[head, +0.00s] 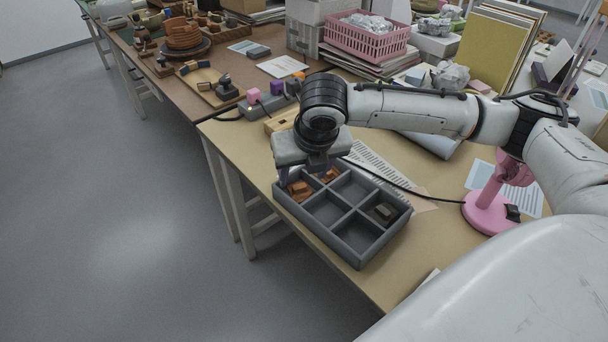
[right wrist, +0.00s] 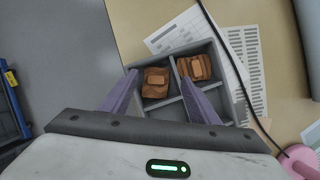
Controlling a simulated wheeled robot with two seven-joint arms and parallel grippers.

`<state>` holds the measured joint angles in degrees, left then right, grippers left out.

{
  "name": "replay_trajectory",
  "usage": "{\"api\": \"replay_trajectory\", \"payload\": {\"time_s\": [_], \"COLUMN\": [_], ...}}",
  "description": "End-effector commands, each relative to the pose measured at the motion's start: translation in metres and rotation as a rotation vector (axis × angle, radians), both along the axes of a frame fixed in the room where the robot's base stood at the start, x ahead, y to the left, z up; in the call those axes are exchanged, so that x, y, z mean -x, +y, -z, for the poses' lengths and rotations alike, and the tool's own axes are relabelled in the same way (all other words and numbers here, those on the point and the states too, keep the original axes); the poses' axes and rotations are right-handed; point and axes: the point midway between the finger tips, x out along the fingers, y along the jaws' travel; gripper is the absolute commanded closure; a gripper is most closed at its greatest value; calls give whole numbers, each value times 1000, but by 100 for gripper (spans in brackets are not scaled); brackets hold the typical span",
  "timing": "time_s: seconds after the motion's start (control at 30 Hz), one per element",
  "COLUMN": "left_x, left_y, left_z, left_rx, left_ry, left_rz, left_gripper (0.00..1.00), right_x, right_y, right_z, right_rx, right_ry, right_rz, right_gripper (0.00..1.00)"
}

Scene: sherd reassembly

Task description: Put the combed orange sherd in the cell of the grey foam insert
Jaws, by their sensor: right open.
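The grey insert (head: 318,234) is a tray with several square cells on the near table. Two orange-brown sherds lie in adjoining cells at its far left end. One sherd (head: 299,188) is under my right gripper (head: 311,177); the other (head: 329,174) is partly hidden by it. In the right wrist view, the left sherd (right wrist: 155,90) lies between and below the open fingers of my right gripper (right wrist: 160,77). The right sherd (right wrist: 194,73) shows faint stripes; I cannot tell surely which is combed. Each has a small block on top. My left gripper is out of view.
A dark greenish block (head: 384,212) lies in a right-hand cell. Printed sheets (head: 375,162) and a black cable lie behind the insert. A pink lamp base (head: 490,212) stands to the right. The other visible cells look empty.

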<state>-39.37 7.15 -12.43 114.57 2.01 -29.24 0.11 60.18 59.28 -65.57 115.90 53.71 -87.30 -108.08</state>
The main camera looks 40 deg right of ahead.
Motion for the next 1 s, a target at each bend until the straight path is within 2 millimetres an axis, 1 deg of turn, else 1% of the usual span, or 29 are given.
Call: {"api": "replay_trajectory", "payload": {"time_s": [0.03,0.3,0.5,0.6,0.7,1.0], "left_x": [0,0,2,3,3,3], "left_y": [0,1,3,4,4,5], "left_z": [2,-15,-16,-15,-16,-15], "left_rx": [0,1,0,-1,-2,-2], "left_ry": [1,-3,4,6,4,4], "left_rz": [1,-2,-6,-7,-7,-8], "left_gripper": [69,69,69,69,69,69], "right_x": [0,23,37,41,44,45], "right_y": [1,8,13,14,15,15], "right_z": [-7,-64,-97,-107,-112,-113], "right_rx": [-1,1,1,0,1,2], "right_ry": [-7,-6,-3,-3,-2,-1], "right_rz": [-1,-2,0,2,1,2], "right_gripper": [45,45,45,45,45,45]}}
